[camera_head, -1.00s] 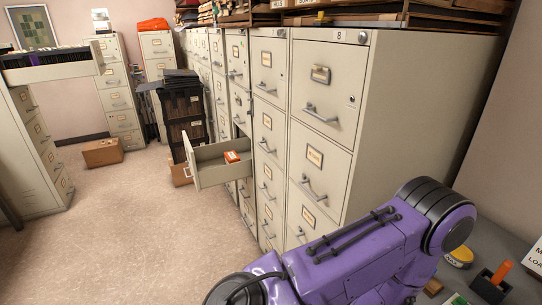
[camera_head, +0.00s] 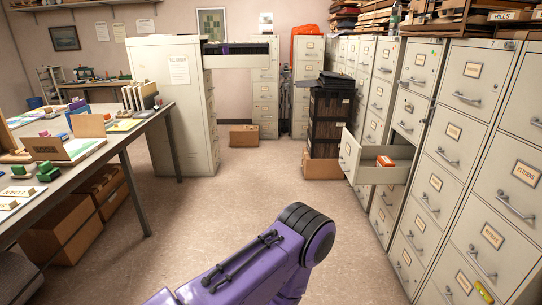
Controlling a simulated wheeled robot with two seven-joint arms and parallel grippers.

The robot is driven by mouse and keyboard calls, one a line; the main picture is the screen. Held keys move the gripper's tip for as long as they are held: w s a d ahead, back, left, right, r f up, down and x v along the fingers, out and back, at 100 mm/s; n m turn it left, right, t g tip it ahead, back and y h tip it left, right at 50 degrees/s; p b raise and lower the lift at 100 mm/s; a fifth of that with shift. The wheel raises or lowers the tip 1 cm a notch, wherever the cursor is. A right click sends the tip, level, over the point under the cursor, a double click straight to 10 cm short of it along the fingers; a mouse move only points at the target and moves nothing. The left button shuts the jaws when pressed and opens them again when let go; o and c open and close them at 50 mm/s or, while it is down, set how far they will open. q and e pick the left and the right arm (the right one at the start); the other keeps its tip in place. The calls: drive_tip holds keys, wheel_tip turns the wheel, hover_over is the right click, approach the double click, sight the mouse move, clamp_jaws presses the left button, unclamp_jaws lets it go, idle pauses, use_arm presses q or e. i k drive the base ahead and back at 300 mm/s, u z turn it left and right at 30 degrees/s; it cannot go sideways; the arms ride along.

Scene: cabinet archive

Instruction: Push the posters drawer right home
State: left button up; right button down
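A grey-beige drawer (camera_head: 349,157) stands pulled out from the row of cabinets on the right, with an orange box (camera_head: 386,161) inside it. Another drawer (camera_head: 237,61) stands open at the top of a cabinet further back, filled with dark files. I cannot read on either drawer whether it is the posters drawer. A purple arm of mine (camera_head: 262,262) reaches in from the bottom middle, well short of both drawers. Neither gripper shows.
Shut cabinets (camera_head: 455,140) line the right side. A dark stack of crates (camera_head: 331,122) stands behind the nearer open drawer. A cluttered table (camera_head: 118,143) runs along the left, with cardboard boxes below. The floor (camera_head: 235,195) between is clear.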

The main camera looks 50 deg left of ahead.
sight(358, 161)
drive_tip(key=u, duration=0.35)
drive_tip(key=i, duration=1.15)
drive_tip(key=u, duration=0.75)
